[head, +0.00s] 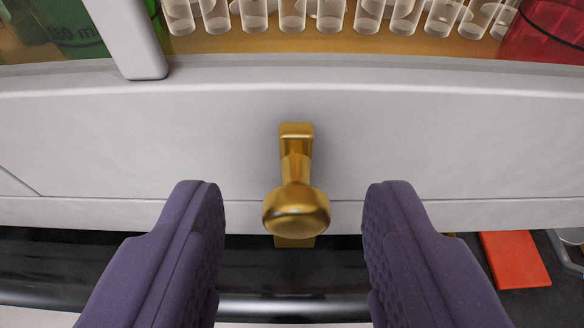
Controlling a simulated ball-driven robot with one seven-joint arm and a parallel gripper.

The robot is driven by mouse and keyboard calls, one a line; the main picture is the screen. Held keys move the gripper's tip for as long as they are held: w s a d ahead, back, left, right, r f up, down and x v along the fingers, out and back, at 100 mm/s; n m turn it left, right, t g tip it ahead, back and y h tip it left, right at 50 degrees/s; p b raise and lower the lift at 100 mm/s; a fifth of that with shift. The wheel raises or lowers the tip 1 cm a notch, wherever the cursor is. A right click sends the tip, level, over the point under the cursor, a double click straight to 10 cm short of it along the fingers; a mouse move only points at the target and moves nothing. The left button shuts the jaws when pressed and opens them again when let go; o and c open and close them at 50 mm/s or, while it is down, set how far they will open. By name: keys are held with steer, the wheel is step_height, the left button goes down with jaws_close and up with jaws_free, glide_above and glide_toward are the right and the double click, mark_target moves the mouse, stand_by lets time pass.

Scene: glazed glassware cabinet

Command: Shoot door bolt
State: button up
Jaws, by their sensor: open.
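A brass bolt (296,210) with a round knob sits on the white lower front of the cabinet (150,130). Its flat upper end lies against the white panel and its knob stands out toward me. A small brass piece shows just below the knob, over the dark gap. My gripper (294,215) is open, with one purple finger on each side of the knob. Neither finger touches the knob; clear space shows on both sides. How far the bolt reaches behind the knob is hidden.
Behind the cabinet's glazing stand a row of clear glass tubes (292,14), a green vessel (75,25) at left and a red vessel (545,35) at right. A white upright post (130,40) is at upper left. An orange-red flat object (514,260) lies low at right.

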steer(key=shift+w, duration=0.15)
jaws_close()
steer(key=shift+f, duration=0.1)
